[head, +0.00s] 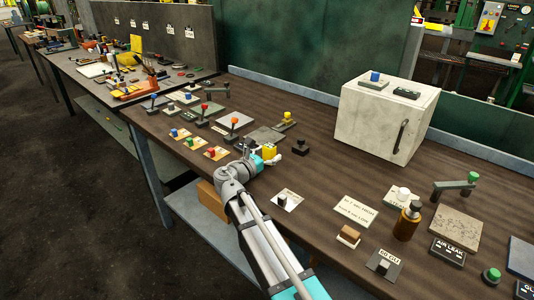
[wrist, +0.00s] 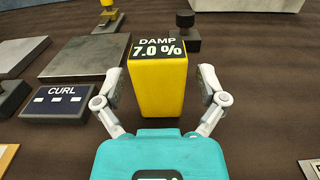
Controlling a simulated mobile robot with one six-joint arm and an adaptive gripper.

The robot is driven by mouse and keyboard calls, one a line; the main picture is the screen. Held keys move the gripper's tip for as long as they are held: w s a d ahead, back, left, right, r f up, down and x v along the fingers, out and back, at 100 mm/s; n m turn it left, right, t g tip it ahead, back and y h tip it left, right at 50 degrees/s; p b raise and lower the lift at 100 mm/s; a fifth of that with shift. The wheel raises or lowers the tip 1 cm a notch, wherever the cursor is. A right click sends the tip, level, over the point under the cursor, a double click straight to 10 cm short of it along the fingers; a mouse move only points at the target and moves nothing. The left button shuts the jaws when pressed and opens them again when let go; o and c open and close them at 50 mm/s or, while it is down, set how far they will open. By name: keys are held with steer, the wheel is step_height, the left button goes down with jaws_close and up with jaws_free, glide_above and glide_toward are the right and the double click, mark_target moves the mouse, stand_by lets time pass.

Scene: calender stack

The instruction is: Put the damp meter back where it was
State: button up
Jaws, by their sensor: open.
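The damp meter (wrist: 157,85) is a yellow block with a dark top label reading "DAMP 7.0 %". It stands upright on the brown bench top. In the head view the meter (head: 269,151) is partly hidden by my gripper. My gripper (wrist: 160,92) is open, with one finger on each side of the meter. Gaps seem to show between the fingers and the meter's sides, and I cannot tell of any contact.
Left of the meter lie a "CURL" plate (wrist: 58,103) and a flat grey plate (wrist: 88,56). A black knob (wrist: 186,22) on a base stands just behind it. A white cabinet (head: 380,125) stands at the back right. Bench (head: 318,170) right of the meter is clear.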

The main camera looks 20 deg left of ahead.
steer(key=shift+s+r, duration=0.1)
steer(key=shift+r, duration=0.05)
steer(key=v, duration=1.1)
steer(key=shift+s+a, duration=0.1)
steer(key=shift+s, duration=0.3)
steer(key=shift+s, duration=0.1)
stand_by(0.9)
